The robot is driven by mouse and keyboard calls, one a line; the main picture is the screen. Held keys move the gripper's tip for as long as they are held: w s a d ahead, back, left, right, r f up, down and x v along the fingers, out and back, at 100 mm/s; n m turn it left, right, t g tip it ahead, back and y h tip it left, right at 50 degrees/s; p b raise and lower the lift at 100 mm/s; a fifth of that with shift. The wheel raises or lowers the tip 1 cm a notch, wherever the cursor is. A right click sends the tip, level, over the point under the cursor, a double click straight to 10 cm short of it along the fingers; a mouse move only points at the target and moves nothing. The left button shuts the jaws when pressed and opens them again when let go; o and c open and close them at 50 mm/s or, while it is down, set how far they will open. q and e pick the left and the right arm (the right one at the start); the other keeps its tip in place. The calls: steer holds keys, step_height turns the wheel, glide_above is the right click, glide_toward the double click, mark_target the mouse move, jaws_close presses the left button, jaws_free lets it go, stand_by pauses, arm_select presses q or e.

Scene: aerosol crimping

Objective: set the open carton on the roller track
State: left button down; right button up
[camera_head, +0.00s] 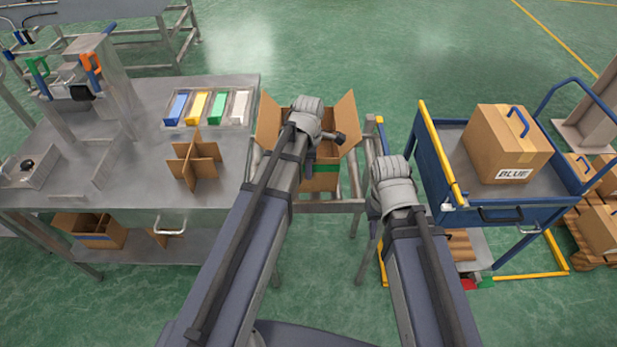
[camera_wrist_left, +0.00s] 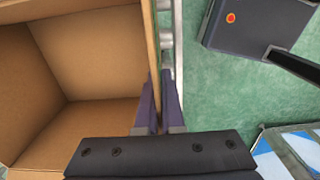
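The open carton (camera_head: 328,152) is brown cardboard with its flaps spread, at the roller track (camera_head: 357,190) right of the steel bench. A green band shows on its near side. Whether its base rests on the rollers is hidden. My left gripper (camera_wrist_left: 159,108) is at the carton's right side. In the left wrist view, its two fingers stand close together with the upright wall of the carton (camera_wrist_left: 95,50) between them. The carton's inside looks empty there. My right arm's wrist is right of the track in the head view, with its fingertips hidden and nothing visibly held.
The bench holds a cardboard divider (camera_head: 194,160) and a tray (camera_head: 247,108) of coloured blocks. A blue cart (camera_head: 452,190) with a closed carton labelled BLUE (camera_head: 503,148) stands at the right. More cartons sit on a pallet at far right. Green floor is clear behind the track.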

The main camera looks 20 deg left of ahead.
arm_select(q)
steer(key=shift+f, duration=0.65)
steer(key=shift+r, duration=0.15)
arm_select(e)
steer(key=shift+f, duration=0.6)
arm_select(q)
steer(key=c, duration=1.5)
jaws_free()
steer(key=shift+f, duration=0.2)
steer(key=o, duration=0.5)
steer(key=shift+c, duration=0.2)
steer(key=shift+r, duration=0.15)
